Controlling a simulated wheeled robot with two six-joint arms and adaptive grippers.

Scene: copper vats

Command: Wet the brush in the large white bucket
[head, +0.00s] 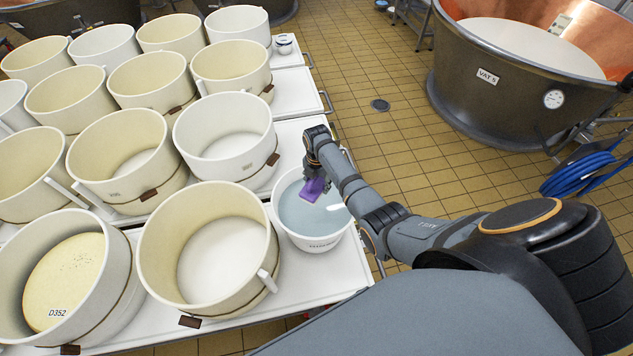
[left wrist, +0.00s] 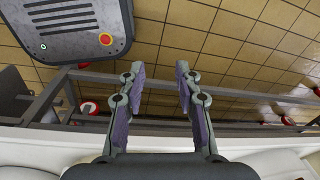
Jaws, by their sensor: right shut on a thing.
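The large white bucket (head: 309,243) stands at the right edge of the white table and holds bluish water (head: 312,217). My right gripper (head: 315,178) reaches into the bucket's opening from above and is shut on the brush (head: 312,191), which shows as a small purple block. The brush is within the rim, over the water's far part; I cannot tell whether its underside touches the water. My left gripper (left wrist: 159,76) shows only in the left wrist view. Its two fingers are apart with nothing between them, above the floor beyond a table edge.
Rows of cream and white moulds (head: 206,245) fill the table left of the bucket; a large one stands close beside it. A small white container (head: 284,45) sits at the far end. A copper vat (head: 500,95) and blue hose (head: 578,172) are at right, with tiled floor between.

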